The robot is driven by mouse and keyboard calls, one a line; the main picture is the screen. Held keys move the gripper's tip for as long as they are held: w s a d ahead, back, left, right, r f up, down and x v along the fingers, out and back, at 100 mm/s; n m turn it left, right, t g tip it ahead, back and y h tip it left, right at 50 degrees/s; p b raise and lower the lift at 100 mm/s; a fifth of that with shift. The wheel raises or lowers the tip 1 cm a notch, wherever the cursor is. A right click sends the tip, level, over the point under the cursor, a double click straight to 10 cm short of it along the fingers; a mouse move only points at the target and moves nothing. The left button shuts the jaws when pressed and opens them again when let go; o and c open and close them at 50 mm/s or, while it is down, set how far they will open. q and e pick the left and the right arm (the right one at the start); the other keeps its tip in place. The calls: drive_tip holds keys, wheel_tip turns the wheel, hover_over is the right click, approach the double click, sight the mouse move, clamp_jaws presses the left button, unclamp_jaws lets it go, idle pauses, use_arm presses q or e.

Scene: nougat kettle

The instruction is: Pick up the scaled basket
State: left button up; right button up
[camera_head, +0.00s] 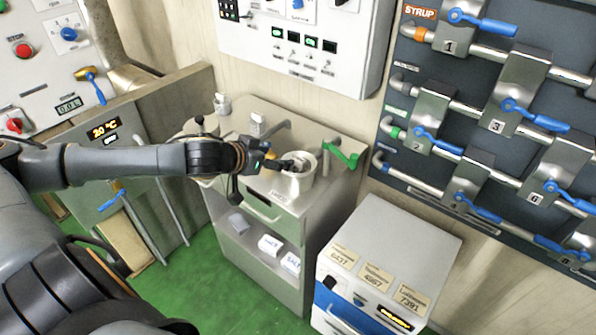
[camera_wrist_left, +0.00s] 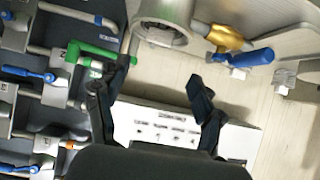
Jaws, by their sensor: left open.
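A light grey round container (camera_head: 293,188) stands on the steel cabinet top in the head view. I cannot tell for sure that it is the scaled basket. My left gripper (camera_head: 287,163) is at its rim, its fingers partly over the opening. Contact cannot be told. In the left wrist view the left gripper's dark fingers (camera_wrist_left: 155,88) are spread apart, with nothing visibly held between them. A round grey vessel (camera_wrist_left: 162,28) shows beyond them at the top edge, partly cut off. My right gripper is in neither view.
A green handle (camera_head: 342,153) sticks out right of the container; a green handle (camera_wrist_left: 90,56) also shows by a finger in the wrist view. Pipes with blue levers (camera_head: 480,22) fill the right wall. A white-topped box (camera_head: 400,240) stands front right. Green floor (camera_head: 215,285) is open at front left.

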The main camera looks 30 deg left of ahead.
sight(297, 160)
use_arm(q)
drive_tip(key=x, duration=0.3)
drive_tip(key=p+x, duration=0.1)
drive_tip(key=x, duration=0.1)
drive_tip(key=shift+d, duration=0.25)
drive_tip(key=p+x, duration=0.1)
drive_tip(key=x, duration=0.2)
drive_tip(key=shift+f, duration=0.35)
drive_tip(key=shift+w+f, duration=0.25)
drive_tip(key=shift+w, duration=0.1)
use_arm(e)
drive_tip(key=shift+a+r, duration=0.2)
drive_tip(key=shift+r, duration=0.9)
use_arm(q)
drive_tip(key=shift+s, duration=0.1)
clamp_jaws()
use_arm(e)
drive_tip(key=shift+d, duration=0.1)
